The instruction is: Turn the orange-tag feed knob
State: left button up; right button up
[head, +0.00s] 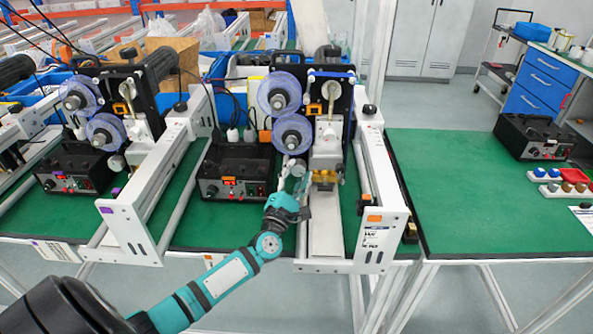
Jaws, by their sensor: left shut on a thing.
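The orange-tag coder (328,140) stands in the middle row, with an orange tag (374,218) on its white rail frame. Its feed knob (298,168), a small greyish round knob, sits low on the coder's left side, below the blue-purple rolls, partly hidden by the fingers. My left gripper (291,173) reaches up from the front and is shut on this knob. My teal left forearm runs up from the bottom left. How far the knob is turned cannot be told. My right gripper is not in view.
A black control box (236,172) sits left of the gripper. Another coder (131,105) with a purple tag (106,210) stands further left. White rails flank both coders. The green table top (465,205) at right is mostly clear, with a black box (534,138) and coloured caps at its far end.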

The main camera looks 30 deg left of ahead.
pick_arm(q)
jog(key=m+g+p, duration=0.1)
jog(key=m+p, duration=0.2)
jog(key=p, duration=0.2)
jog(key=m+g+h+p, duration=0.1)
jog(key=m+p, duration=0.2)
jog(key=p, duration=0.1)
jog(key=m+g+h+p, duration=0.1)
jog(key=m+p, duration=0.3)
jog(key=p, duration=0.1)
jog(key=shift+r+p, duration=0.3)
jog(key=shift+r, duration=0.1)
jog(key=shift+f+m+g+p, duration=0.2)
jog(key=shift+m+g+p, duration=0.1)
jog(key=shift+m+p, duration=0.45)
jog(key=o, duration=1.1)
jog(key=shift+o, duration=0.3)
jog(key=v, duration=1.2)
